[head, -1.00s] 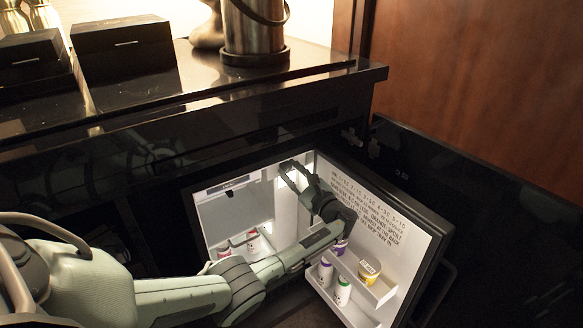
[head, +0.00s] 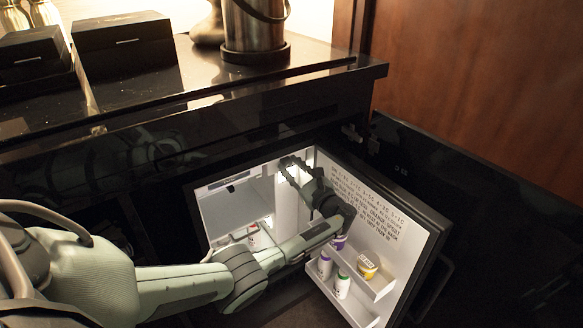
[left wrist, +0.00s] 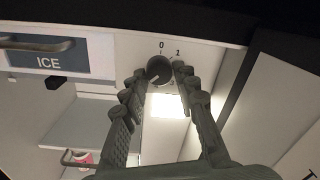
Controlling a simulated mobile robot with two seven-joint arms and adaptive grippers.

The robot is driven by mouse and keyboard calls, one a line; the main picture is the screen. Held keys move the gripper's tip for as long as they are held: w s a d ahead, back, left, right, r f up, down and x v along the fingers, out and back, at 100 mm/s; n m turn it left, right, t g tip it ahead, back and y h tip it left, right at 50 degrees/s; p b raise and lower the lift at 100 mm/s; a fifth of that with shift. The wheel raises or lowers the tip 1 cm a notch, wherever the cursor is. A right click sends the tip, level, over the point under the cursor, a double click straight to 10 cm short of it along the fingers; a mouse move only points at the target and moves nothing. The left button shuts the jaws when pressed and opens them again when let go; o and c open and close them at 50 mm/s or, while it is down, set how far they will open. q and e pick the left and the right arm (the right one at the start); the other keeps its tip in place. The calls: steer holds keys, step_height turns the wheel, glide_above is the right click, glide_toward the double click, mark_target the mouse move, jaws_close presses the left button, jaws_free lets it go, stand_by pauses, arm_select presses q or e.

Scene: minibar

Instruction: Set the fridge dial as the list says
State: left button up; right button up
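The fridge dial (left wrist: 159,69) is a dark round knob on the white panel at the top of the fridge inside. The marks 0 and 1 show above it; a fainter mark below is partly hidden. My left gripper (left wrist: 160,72) is open, with one fingertip on each side of the dial; I cannot tell whether they touch it. In the head view my left gripper (head: 290,166) reaches into the top of the open fridge. The printed list (head: 366,203) is on the inner door, too small to read surely and partly covered by my arm. My right gripper is not in view.
The fridge door (head: 420,238) stands open to the right, with a yellow tub (head: 368,268) and small bottles (head: 342,286) on its shelves. An ICE flap (left wrist: 48,60) is left of the dial. A dark counter (head: 215,95) overhangs the fridge.

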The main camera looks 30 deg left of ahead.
arm_select(q)
steer(key=shift+o, duration=1.4)
steer(key=v, duration=1.2)
steer(key=shift+s, duration=0.1)
